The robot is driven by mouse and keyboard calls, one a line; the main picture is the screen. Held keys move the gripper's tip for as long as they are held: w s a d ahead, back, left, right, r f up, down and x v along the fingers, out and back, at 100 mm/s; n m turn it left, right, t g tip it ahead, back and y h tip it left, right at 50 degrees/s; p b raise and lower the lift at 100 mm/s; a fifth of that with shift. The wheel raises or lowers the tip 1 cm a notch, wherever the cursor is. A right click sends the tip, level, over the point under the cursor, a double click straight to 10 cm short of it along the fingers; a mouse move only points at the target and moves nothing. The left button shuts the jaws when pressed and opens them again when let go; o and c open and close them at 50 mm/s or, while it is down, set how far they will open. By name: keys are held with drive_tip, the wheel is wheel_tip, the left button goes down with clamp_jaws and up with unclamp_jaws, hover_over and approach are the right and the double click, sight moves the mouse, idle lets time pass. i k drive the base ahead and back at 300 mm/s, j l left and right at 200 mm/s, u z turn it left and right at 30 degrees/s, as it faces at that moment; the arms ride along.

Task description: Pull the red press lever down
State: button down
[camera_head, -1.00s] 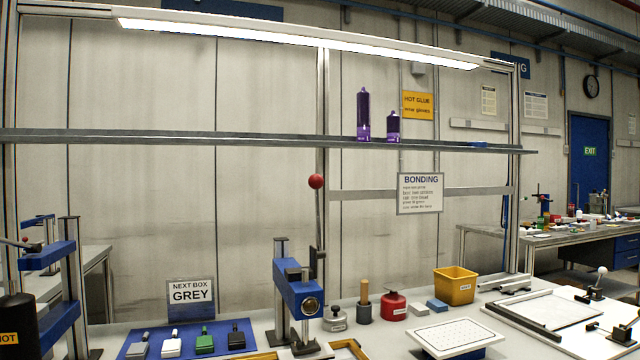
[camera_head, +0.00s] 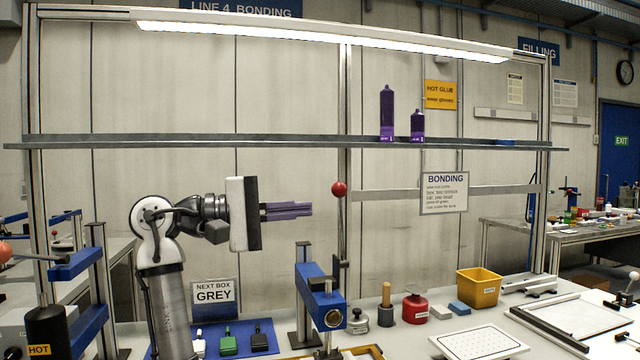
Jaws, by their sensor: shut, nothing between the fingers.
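The red press lever ends in a red ball knob (camera_head: 339,189) on a thin, nearly upright rod. The rod rises from the blue press (camera_head: 321,298) on the bench. My gripper (camera_head: 311,209) points right, with its purple fingers shut and nothing between them. In the picture its fingertips are a little left of and slightly below the red knob. They look apart from the knob, but the depth between them is hard to judge. My arm hides part of the bench at the left.
A shelf (camera_head: 240,141) crosses above with purple bottles. An upright post stands behind the lever. A blue mat (camera_head: 269,341) with small blocks lies left of the press. A red container (camera_head: 415,308) and yellow bin (camera_head: 479,288) stand to its right. A hot unit (camera_head: 45,330) is at far left.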

sight(339, 189)
drive_tip(key=i+j, duration=0.15)
drive_tip(key=i, duration=0.3)
drive_tip(key=i+j, duration=0.1)
drive_tip(key=i, duration=0.35)
